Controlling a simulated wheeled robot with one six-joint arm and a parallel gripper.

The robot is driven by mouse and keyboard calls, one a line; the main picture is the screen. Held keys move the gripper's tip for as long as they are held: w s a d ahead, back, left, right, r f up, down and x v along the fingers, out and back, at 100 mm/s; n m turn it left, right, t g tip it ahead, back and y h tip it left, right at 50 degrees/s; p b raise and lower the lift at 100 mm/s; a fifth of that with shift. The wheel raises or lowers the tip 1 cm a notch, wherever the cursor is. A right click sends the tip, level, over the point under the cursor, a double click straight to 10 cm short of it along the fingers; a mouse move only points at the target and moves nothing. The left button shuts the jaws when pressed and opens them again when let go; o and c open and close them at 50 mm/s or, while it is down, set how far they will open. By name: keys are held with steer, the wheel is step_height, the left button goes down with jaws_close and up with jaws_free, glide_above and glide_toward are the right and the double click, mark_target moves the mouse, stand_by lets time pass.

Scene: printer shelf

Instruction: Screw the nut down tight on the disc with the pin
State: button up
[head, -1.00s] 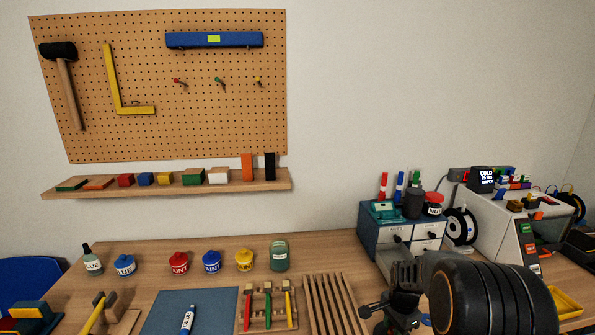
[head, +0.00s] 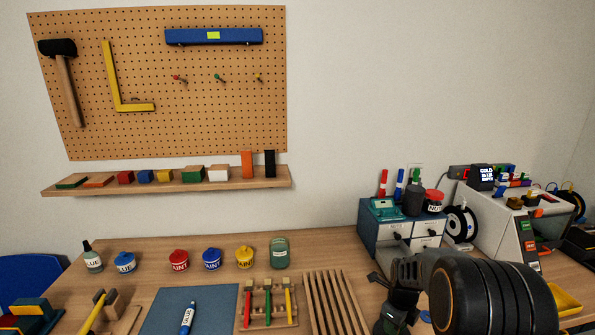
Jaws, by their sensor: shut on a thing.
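A red-lidded jar (head: 434,203) with a label that seems to read NUTS stands on top of the cabinet, apart from my gripper.
The blue drawer cabinet (head: 375,233) stands behind my gripper, with a white printer (head: 492,218) to its right. A slatted wooden rack (head: 330,300) lies to the left, beside a tool tray (head: 267,308) and a blue mat (head: 215,302). Bare tabletop (head: 325,248) shows behind them.

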steer(key=o, duration=0.5)
steer(key=n, duration=1.3)
steer(key=shift+n, duration=0.4)
steer(key=n, duration=0.3)
steer(key=shift+n, duration=0.3)
